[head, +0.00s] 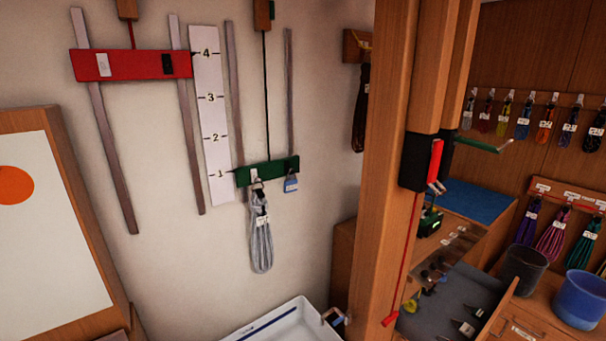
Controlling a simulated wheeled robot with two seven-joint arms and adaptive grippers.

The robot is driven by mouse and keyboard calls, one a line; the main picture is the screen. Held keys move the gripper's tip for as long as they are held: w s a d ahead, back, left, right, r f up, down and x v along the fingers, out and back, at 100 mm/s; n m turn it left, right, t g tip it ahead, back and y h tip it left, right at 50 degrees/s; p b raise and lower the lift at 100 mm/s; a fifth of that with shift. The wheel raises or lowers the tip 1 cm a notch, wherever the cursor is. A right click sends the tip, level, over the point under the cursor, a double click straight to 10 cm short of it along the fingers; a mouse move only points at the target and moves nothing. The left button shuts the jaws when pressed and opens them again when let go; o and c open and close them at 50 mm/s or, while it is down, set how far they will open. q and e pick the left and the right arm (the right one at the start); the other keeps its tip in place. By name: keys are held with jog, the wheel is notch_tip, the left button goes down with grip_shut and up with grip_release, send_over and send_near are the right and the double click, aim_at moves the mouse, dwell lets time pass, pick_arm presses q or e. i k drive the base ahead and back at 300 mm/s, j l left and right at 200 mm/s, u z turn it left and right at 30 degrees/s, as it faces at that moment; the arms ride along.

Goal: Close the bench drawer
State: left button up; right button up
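The bench drawer (447,292) appears to be the grey-lined tray at the lower right, standing open so that its inside shows. Its thin wooden edge (499,309) runs along the right side. Several small items lie in it, among them a yellow one (412,303) and pale tags. The bench (473,199) behind it has a blue top. A wooden post hides the left part of the drawer, and the picture's bottom edge cuts off its near part. Neither of my grippers is in view.
The thick wooden post (376,170) stands left of the drawer. A dark bucket (525,270) and a blue bucket (581,300) stand to its right. A white basin (290,325) is at bottom centre. Coiled lines (553,235) hang on the right wall.

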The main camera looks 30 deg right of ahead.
aim_at(465, 283)
jog(key=l+z, duration=0.15)
jog(key=z, duration=0.3)
jog(key=k+l+z, duration=0.1)
jog(key=z, duration=0.35)
jog(key=l+z, duration=0.2)
jog(key=z, duration=0.25)
jog(key=l+z, duration=0.15)
jog(key=z, duration=0.3)
jog(key=i+l+z, duration=0.1)
jog(key=z, duration=0.35)
